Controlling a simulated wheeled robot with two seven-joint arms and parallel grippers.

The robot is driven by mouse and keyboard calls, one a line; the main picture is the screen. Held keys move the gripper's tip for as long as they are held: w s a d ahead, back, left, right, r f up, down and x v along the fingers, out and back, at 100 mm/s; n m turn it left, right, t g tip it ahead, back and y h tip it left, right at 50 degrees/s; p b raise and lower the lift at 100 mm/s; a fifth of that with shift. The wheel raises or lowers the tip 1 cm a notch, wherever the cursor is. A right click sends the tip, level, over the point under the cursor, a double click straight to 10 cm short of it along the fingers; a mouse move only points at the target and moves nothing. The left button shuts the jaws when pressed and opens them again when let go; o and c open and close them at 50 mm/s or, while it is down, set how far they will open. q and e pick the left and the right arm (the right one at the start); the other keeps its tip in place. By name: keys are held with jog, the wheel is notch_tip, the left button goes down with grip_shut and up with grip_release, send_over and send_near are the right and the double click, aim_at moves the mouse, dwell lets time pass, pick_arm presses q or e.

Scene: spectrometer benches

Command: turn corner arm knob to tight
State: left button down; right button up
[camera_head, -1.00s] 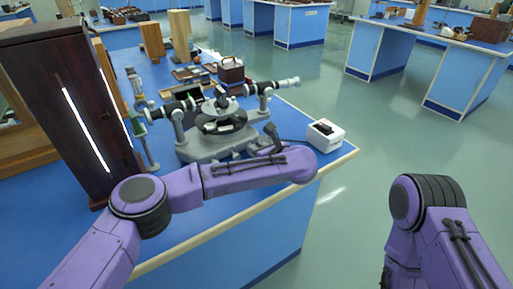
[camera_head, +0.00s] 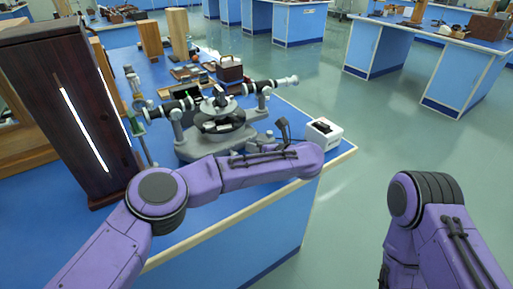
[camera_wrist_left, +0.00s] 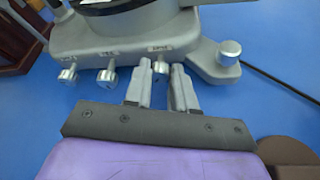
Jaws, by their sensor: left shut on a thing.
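The grey spectrometer (camera_head: 200,145) stands on the blue bench, with its two tubes raised on arms above a round dark table. In the left wrist view its base (camera_wrist_left: 120,35) has small metal knobs along the near edge: a left knob (camera_wrist_left: 68,74), a middle knob (camera_wrist_left: 106,76) and one under the right label (camera_wrist_left: 160,66). The labels are too small to read. My left gripper (camera_wrist_left: 161,73) is shut on the knob under the right label, a finger on each side. In the head view my purple left forearm hides this near edge. My right gripper is out of view.
A white box (camera_head: 324,134) with a black top sits right of the spectrometer; a black cable (camera_wrist_left: 275,80) runs from the base. A tall dark wooden cabinet (camera_head: 60,110) stands at left. Small items and a wooden case (camera_head: 230,69) lie behind. Open floor is at right.

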pick_arm(q)
jog(key=c, duration=0.9)
grip_release()
jog(key=shift+d, duration=0.1)
jog(key=shift+c, duration=0.2)
jog(key=b+v, duration=0.1)
jog(key=v, duration=0.9)
jog(key=shift+s+d+r, duration=0.15)
jog(key=shift+s, duration=0.1)
jog(key=shift+c, duration=0.3)
